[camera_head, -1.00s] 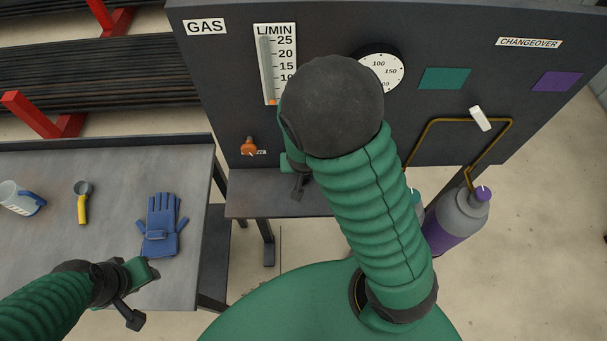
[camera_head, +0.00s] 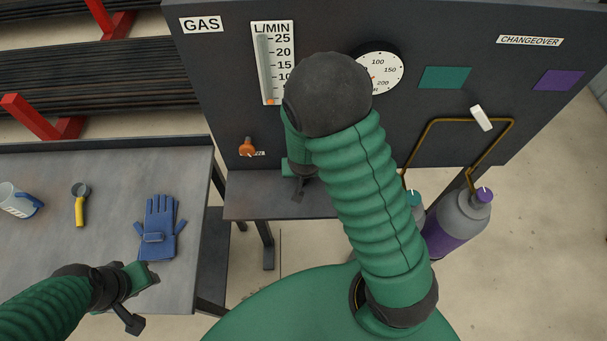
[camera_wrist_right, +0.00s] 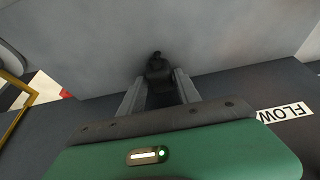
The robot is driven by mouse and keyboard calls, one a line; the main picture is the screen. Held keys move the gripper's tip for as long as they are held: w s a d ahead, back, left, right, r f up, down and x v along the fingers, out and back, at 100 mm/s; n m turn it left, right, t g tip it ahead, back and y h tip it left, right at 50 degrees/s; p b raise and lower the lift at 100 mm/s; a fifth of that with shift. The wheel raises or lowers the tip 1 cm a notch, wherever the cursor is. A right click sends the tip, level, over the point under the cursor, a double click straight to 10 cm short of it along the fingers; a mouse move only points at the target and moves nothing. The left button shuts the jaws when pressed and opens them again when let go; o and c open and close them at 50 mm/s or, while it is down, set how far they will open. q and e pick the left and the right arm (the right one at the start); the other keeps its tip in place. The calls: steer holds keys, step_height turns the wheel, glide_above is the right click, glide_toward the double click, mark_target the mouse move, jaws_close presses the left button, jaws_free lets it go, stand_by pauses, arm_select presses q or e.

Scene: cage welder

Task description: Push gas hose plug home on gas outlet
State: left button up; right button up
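In the right wrist view, a black plug-like part (camera_wrist_right: 158,76) sits between the two grey fingers of my right gripper (camera_wrist_right: 158,88). The fingers lie along both sides of it and appear closed on it. A small dark knob-shaped end shows at its far side, against a grey surface. I cannot tell the gas outlet apart from it, nor how far it is seated. In the head view, my right arm hides most of my right gripper, low at the grey panel (camera_head: 215,80). My left gripper (camera_head: 148,274) hovers by the workbench's front edge; its fingers are unclear.
The workbench (camera_head: 100,235) holds a blue glove (camera_head: 160,228), a yellow-handled tool (camera_head: 80,205) and a cup (camera_head: 18,200). The panel carries a flow scale (camera_head: 274,63), a round gauge (camera_head: 382,72) and an orange knob (camera_head: 247,147). A purple-banded cylinder (camera_head: 458,222) stands below on the right.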

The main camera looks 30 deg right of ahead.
steer(key=shift+w+a, duration=0.1)
jaws_close()
steer(key=shift+r, duration=0.1)
